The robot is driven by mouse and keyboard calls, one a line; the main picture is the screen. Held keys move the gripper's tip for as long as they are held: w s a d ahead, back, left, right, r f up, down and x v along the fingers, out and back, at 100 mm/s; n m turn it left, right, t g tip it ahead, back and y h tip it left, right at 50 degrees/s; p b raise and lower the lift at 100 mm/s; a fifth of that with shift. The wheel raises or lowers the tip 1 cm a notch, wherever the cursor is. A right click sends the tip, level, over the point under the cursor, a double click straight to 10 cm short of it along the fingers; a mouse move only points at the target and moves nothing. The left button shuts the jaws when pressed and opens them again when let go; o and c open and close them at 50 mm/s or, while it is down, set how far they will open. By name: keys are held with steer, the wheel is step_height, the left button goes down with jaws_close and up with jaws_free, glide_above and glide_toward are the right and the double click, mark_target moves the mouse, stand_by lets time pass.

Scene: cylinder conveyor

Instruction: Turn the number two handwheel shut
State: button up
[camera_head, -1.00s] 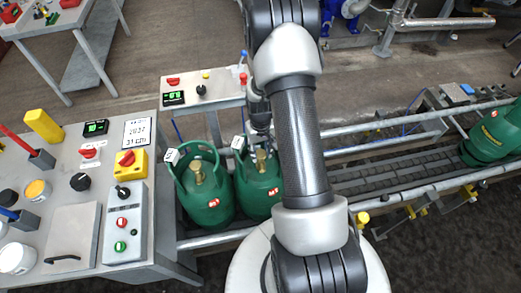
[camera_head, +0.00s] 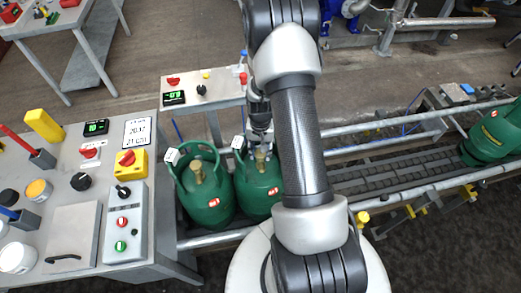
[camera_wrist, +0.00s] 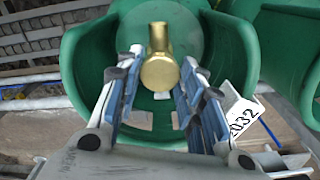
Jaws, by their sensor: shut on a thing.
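Two green gas cylinders with brass valves stand side by side on the conveyor in the head view: a left cylinder (camera_head: 205,205) and a right cylinder (camera_head: 258,199). My gripper (camera_head: 261,143) reaches down to the right cylinder's valve, partly hidden by my arm. In the wrist view my gripper (camera_wrist: 160,78) has its blue-padded fingers on both sides of the brass valve top (camera_wrist: 160,72), inside the green collar (camera_wrist: 84,62), and is shut on it. A white tag (camera_wrist: 241,119) reading 2032 is on the collar. I cannot read a number two on either valve.
A grey control table (camera_head: 75,215) with buttons and knobs stands at left. A small panel (camera_head: 205,88) with a green display is behind the cylinders. The rollers (camera_head: 400,172) between are clear.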

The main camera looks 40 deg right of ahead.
steer(key=o, duration=1.1)
steer(key=shift+c, duration=0.2)
step_height(320, 180, up, 12)
stand_by(0.4)
